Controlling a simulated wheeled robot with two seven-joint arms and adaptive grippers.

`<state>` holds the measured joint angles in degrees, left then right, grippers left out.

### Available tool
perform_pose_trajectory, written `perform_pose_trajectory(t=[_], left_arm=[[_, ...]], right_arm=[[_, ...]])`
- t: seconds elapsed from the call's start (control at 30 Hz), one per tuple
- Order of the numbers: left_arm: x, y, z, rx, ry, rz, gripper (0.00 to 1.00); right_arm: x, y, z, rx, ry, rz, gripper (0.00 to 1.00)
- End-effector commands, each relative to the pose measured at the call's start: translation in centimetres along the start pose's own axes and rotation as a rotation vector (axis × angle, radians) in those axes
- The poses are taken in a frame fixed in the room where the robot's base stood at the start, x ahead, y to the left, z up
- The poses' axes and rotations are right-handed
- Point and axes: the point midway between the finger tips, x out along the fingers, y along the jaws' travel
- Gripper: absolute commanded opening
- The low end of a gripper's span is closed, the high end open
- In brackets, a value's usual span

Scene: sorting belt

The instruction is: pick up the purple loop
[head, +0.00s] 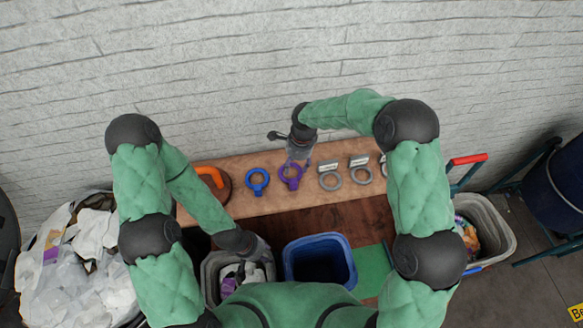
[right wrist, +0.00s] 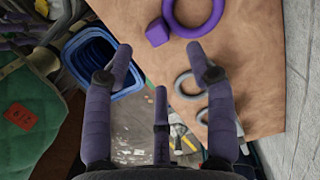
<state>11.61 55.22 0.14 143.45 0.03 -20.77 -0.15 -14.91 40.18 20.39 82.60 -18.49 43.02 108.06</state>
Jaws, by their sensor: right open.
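The purple loop (head: 291,189) lies on the wooden board, between a blue loop (head: 257,190) and several grey rings (head: 330,188). In the right wrist view the purple loop (right wrist: 192,33) is at the top, with a purple block-shaped part beside the ring. My right gripper (head: 299,156) is over the back part of the board, just behind the purple loop and partly overlapping its far end in the head view. Its fingers (right wrist: 160,62) are spread and empty. My left gripper (head: 262,252) is low, over a grey bin; its fingers are hard to make out.
An orange handle-like piece (head: 211,172) lies at the board's left end. A blue bin (head: 320,239) and a grey bin (head: 208,275) stand in front. Another grey bin (head: 492,215) is at the right, and a bag of white waste (head: 85,240) at the left. A brick wall is behind.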

Motion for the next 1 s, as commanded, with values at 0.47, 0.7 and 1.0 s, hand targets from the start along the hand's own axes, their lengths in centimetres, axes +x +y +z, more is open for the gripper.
perform_pose_trajectory(t=[0.47, 0.7, 1.0], left_arm=[[-0.9, 0.3, 0.0, 0.0, 0.0, 0.0, 0.4], [-2.2, 0.8, 0.1, 0.0, 0.0, 0.0, 0.4], [-2.5, 0.9, 0.1, 0.0, 0.0, 0.0, 0.4]], right_arm=[[5.2, 0.2, -0.1, 0.002, 0.0, 0.003, 0.56], [8.1, 0.8, -0.5, 0.001, -0.001, 0.006, 0.56], [10.3, 0.7, -0.5, 0.002, -0.001, 0.002, 0.56]])
